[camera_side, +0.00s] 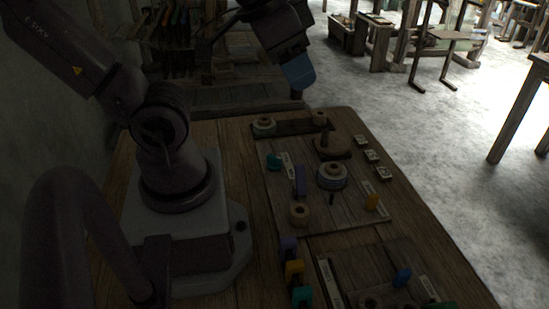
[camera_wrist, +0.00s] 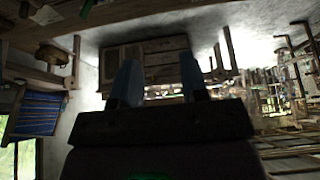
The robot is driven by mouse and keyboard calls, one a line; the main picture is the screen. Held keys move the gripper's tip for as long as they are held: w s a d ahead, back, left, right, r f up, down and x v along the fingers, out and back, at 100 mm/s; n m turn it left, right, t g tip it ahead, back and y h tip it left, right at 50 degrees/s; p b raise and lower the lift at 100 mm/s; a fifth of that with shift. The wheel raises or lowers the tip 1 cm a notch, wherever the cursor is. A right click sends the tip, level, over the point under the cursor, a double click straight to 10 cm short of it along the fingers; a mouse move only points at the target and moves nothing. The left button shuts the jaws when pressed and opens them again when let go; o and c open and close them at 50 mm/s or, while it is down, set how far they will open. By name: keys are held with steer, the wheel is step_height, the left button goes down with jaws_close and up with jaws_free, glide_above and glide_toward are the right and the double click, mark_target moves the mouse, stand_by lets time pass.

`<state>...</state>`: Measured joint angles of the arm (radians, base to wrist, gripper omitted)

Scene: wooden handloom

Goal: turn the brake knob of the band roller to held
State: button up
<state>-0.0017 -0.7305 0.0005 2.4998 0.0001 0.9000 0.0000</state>
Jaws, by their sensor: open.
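My gripper (camera_side: 299,74) is raised above and behind the board on the bench, apart from everything on it. Its two blue fingers stand apart and empty in the wrist view (camera_wrist: 160,82). I cannot tell which is the band roller's brake knob; the labels are too small to read.
Small pale tiles (camera_side: 372,156) lie along the right.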

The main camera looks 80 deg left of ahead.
step_height(320, 180, down, 5)
steer(key=w+a+g, duration=0.2)
steer(key=a+g, duration=0.1)
steer(key=m+g+y, duration=0.3)
steer(key=m+g, duration=0.3)
steer(key=m, duration=0.2)
glide_toward(275, 156)
steer(key=x, duration=0.9)
steer(key=shift+s+f, duration=0.1)
steer(key=shift+f, duration=0.1)
jaws_close()
